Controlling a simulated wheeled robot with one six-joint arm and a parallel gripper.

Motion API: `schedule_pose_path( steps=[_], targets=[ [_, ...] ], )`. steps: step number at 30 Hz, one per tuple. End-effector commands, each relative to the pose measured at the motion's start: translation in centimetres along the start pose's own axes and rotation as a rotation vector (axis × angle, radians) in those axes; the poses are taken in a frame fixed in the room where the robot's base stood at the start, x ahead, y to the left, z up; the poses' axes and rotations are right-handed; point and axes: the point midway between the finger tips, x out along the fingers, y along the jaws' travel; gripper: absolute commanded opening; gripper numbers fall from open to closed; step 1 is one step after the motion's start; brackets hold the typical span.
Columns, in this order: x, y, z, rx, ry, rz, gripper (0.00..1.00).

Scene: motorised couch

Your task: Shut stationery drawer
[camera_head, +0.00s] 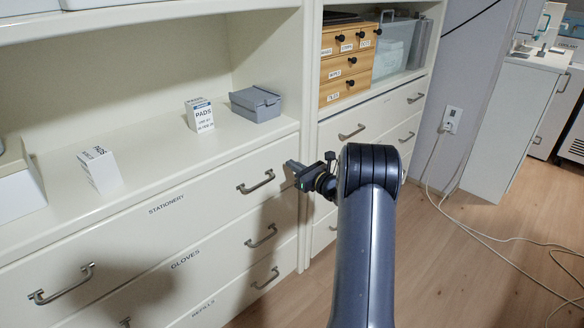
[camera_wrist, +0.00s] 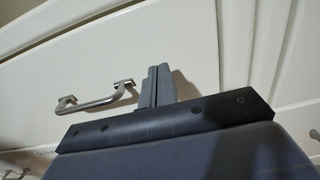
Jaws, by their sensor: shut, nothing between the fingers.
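The stationery drawer (camera_head: 205,207) is the white top drawer of the left cabinet, labelled STATIONERY, with two metal bar handles. Its front looks about flush with the cabinet; I cannot tell if a small gap is left. My gripper (camera_head: 291,166) is shut and empty, near the right end of the drawer, just right of its right handle (camera_head: 255,182). In the wrist view my gripper's fingers (camera_wrist: 158,72) are together and point at the white front, beside a bar handle (camera_wrist: 97,98). I cannot tell if the fingertips touch the front.
Below are the gloves drawer (camera_head: 205,254) and the refills drawer (camera_head: 235,298). On the shelf above stand a pads box (camera_head: 200,116), another white box (camera_head: 100,170) and a grey case (camera_head: 256,104). A wooden drawer unit (camera_head: 347,62) stands right. A cable (camera_head: 470,222) lies on the floor.

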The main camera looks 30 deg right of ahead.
Motion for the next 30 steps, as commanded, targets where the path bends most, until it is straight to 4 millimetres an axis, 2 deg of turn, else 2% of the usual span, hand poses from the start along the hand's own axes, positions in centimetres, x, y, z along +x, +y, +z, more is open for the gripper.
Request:
schedule_pose_path(
  steps=[9, 13, 19, 30],
  targets=[
    [-7.1, -0.3, -0.1, 0.004, 0.005, -0.003, 0.00],
    [-9.1, -0.2, -0.1, 0.003, 0.005, -0.002, 0.00],
    [-10.6, -0.2, -0.2, 0.002, 0.004, 0.000, 0.00],
    [-10.5, -0.1, -0.3, 0.002, 0.005, 0.001, 0.00]
  ],
)
